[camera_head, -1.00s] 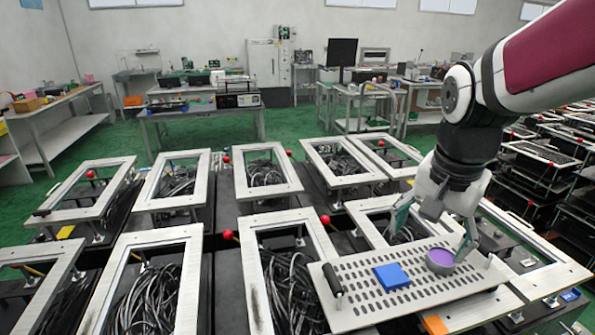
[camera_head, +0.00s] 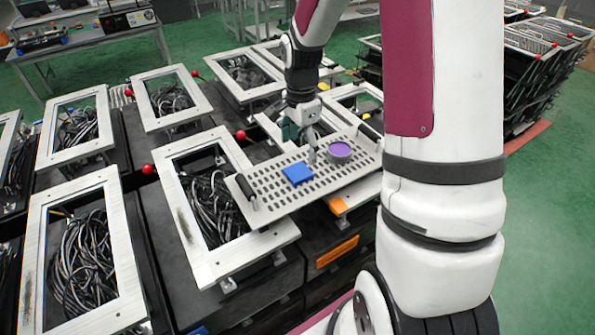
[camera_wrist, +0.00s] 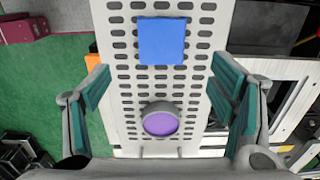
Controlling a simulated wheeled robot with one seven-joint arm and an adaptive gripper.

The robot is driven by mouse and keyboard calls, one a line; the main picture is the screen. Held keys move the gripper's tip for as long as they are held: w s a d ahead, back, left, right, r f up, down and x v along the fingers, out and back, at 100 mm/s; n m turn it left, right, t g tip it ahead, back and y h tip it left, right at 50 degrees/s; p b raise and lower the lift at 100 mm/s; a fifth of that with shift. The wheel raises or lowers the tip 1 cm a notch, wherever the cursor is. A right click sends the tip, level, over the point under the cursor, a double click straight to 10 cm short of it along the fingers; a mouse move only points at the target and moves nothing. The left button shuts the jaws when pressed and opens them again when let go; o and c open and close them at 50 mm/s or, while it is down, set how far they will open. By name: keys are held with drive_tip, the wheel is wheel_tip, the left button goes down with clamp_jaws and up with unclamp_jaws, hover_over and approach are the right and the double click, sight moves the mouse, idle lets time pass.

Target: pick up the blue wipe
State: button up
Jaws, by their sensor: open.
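The blue wipe (camera_head: 297,174) is a flat blue square lying on a perforated metal plate (camera_head: 268,206). In the wrist view the blue wipe (camera_wrist: 161,41) lies near the top, ahead of the fingertips and roughly centred between them. A grey round container with a purple top (camera_head: 340,151) stands on the plate beside it; in the wrist view the container (camera_wrist: 160,121) lies between the fingers, nearer the palm. My gripper (camera_head: 305,148) is above the plate, behind the wipe and left of the container. In the wrist view my gripper (camera_wrist: 160,88) is open, with teal finger pads wide apart and nothing between them touching.
The plate has a black handle (camera_head: 246,190) at its left end. Metal frames with cables (camera_head: 222,210) surround it, several with red knobs (camera_head: 148,169). An orange block (camera_head: 337,205) sits by the plate's front edge.

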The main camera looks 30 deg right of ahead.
sight(299, 170)
drive_tip(key=shift+w+a+f+p, duration=0.1)
drive_tip(key=shift+f+p, duration=0.25)
drive_tip(key=shift+f, duration=1.5)
drive_tip(key=shift+w+f+p, duration=0.1)
drive_tip(key=shift+f+p, duration=0.25)
drive_tip(key=shift+f, duration=1.5)
drive_tip(key=c, duration=0.9)
